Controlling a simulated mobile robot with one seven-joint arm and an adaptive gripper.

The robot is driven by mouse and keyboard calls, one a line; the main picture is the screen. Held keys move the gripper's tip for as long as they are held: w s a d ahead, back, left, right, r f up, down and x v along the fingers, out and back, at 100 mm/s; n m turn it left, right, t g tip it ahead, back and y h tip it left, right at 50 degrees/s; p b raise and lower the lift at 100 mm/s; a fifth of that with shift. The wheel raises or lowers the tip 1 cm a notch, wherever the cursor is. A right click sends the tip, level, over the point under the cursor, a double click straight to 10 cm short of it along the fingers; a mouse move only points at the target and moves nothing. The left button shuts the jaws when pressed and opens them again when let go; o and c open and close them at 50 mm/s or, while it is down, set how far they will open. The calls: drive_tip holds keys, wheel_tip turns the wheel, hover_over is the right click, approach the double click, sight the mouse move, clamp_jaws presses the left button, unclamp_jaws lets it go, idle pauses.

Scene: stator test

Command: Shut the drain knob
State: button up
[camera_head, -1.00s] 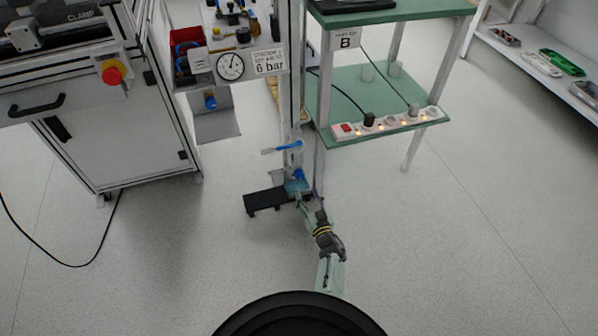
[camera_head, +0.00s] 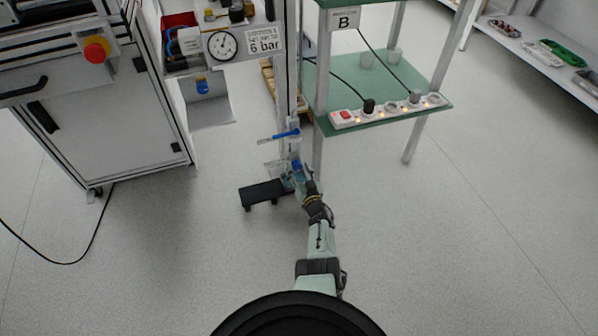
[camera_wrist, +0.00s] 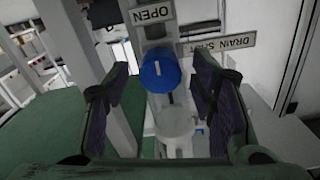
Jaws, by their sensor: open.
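The drain knob (camera_wrist: 160,72) is a round blue knob with a short white mark, in the middle of the wrist view. The mark runs roughly toward the OPEN label (camera_wrist: 152,12) above it. The DRAIN SHUT label (camera_wrist: 222,43) is to the right of the knob. My gripper (camera_wrist: 160,88) is open, with one dark-padded finger on each side of the knob in the picture. I cannot tell whether the fingers touch it. In the head view, my gripper (camera_head: 303,187) is at the low blue part of the post, and the knob is hard to make out.
A blue-handled lever (camera_head: 280,136) is on the post above my gripper. A black foot plate (camera_head: 265,193) lies to the left. A green-shelved table (camera_head: 400,122) with a power strip (camera_head: 390,109) stands to the right. The front floor is clear.

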drive_tip(key=c, duration=1.1)
drive_tip(key=shift+c, duration=0.2)
drive_tip(key=m, duration=0.4)
drive_tip(key=shift+m, duration=0.3)
drive_tip(key=m, duration=0.4)
drive_tip(key=shift+m+b, duration=0.3)
drive_tip(key=m, duration=0.4)
drive_tip(key=shift+m, duration=2.4)
